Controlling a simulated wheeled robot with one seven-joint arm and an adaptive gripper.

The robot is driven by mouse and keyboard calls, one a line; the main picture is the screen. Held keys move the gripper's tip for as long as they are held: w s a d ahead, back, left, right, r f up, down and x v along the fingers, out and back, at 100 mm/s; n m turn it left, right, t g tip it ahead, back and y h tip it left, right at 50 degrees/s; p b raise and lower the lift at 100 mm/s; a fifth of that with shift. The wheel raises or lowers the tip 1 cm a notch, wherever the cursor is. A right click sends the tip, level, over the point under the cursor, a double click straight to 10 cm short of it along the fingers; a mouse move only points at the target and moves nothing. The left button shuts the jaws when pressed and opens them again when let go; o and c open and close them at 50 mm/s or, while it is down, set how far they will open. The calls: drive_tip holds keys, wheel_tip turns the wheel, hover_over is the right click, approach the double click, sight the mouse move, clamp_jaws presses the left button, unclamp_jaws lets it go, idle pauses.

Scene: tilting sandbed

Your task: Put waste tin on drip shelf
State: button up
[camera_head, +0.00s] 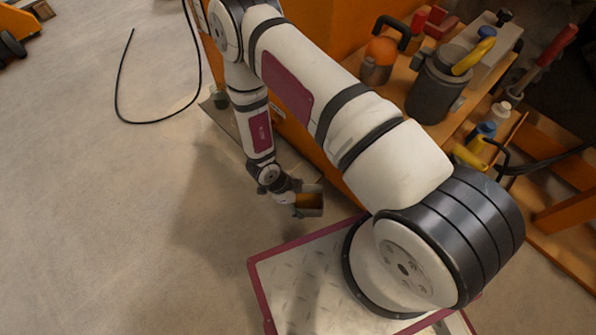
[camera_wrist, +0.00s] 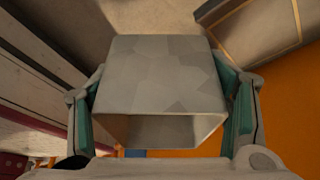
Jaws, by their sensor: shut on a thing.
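The waste tin (camera_wrist: 160,75) is a grey metal tin with flat-looking sides. In the wrist view it sits between the teal pads of my gripper (camera_wrist: 165,100), which is shut on it. Its open end faces the lower side of that view, and the part of its inside that shows looks empty. In the head view the tin (camera_head: 311,201) is small, at the end of my gripper (camera_head: 297,199), beside the orange cabinet's lower side and over the floor. I cannot tell for sure which surface is the drip shelf.
The orange cabinet (camera_head: 345,30) stands right of my arm. Its wooden top (camera_head: 405,95) is crowded with a dark canister (camera_head: 436,90), an orange can (camera_head: 379,60) and bottles. A flat grey-brown piece (camera_head: 225,122) lies behind my forearm.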

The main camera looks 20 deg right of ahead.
drive_tip(key=w+d+b, duration=0.1)
drive_tip(key=w, duration=0.3)
drive_tip(key=w+d+b, duration=0.1)
drive_tip(key=w, duration=0.3)
drive_tip(key=w+d+f+b, duration=0.1)
drive_tip(key=w, duration=0.3)
drive_tip(key=shift+d+f+b, duration=0.1)
drive_tip(key=shift+d+b, duration=0.15)
drive_tip(key=shift+b, duration=0.1)
drive_tip(key=shift+w+f+b, duration=0.25)
drive_tip(key=shift+f+b, duration=0.95)
drive_tip(key=shift+f, duration=0.55)
drive_tip(key=shift+f, duration=0.1)
drive_tip(key=o, duration=1.4)
drive_tip(key=shift+c, duration=0.2)
